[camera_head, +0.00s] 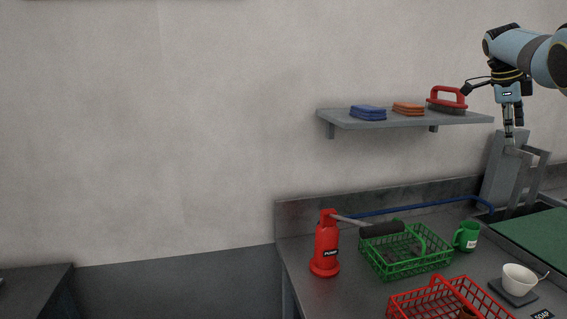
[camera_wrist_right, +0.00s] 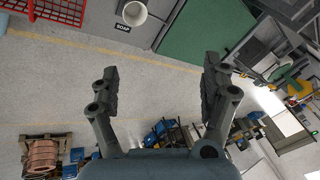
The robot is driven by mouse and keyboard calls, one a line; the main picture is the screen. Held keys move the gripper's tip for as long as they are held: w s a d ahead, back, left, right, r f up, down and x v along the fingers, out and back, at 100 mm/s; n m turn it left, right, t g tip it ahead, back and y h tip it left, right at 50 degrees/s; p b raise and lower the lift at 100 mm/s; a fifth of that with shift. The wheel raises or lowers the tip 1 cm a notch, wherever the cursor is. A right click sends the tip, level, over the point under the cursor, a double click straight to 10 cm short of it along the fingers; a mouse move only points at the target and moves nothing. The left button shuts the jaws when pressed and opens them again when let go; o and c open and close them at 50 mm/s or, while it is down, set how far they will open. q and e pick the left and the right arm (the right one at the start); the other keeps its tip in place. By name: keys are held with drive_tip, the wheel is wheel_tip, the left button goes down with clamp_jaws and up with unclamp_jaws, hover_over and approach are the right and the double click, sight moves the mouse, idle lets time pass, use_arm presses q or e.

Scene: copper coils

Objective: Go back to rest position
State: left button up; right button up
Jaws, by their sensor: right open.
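My right gripper (camera_head: 508,133) hangs from its arm at the upper right of the head view, in front of the wall near the right end of the shelf. In the right wrist view my right gripper (camera_wrist_right: 160,88) shows its two fingers wide apart with nothing between them. Beyond the fingers lies open grey floor. Copper coils (camera_wrist_right: 42,156) sit at the lower left of that view, away from the fingers. My left gripper is in neither view.
A grey counter (camera_head: 340,296) holds a red pump (camera_head: 326,246), a green basket (camera_head: 405,268), a red basket (camera_head: 420,302), a green mug (camera_head: 467,236) and a white cup (camera_head: 519,279). A wall shelf (camera_head: 400,122) carries blue cloths (camera_head: 368,112), orange cloths (camera_head: 408,108) and a red-handled brush (camera_head: 447,100).

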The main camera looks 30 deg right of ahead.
drive_tip(key=s+d+f+n+h, duration=0.35)
drive_tip(key=s+f+n, duration=0.25)
drive_tip(key=f+n, duration=0.4)
drive_tip(key=s+d+f+n+h, duration=0.3)
drive_tip(key=s+d+f+n, duration=0.2)
drive_tip(key=f+n, duration=0.55)
drive_tip(key=s+a+f+n+t, duration=0.2)
drive_tip(key=s+f+n+t, duration=0.3)
drive_tip(key=s+f+n, duration=0.8)
drive_tip(key=s+a+f+n+g+y, duration=0.1)
drive_tip(key=s+a+f+y, duration=0.25)
drive_tip(key=a+f, duration=0.8)
drive_tip(key=s+a+f+g+y, duration=0.15)
drive_tip(key=s+a+f, duration=0.35)
drive_tip(key=a+f, duration=0.7)
drive_tip(key=s+a+f+m+y, duration=0.15)
drive_tip(key=a+f, duration=0.25)
drive_tip(key=a, duration=1.4)
drive_tip(key=s+a+f+y, duration=0.1)
drive_tip(key=a+f+y, duration=0.25)
drive_tip(key=a, duration=1.55)
wheel_tip(320, 180, down, 24)
drive_tip(key=s+b, duration=0.1)
drive_tip(key=b, duration=2.3)
drive_tip(key=shift+d+b, duration=0.3)
drive_tip(key=shift+d, duration=0.1)
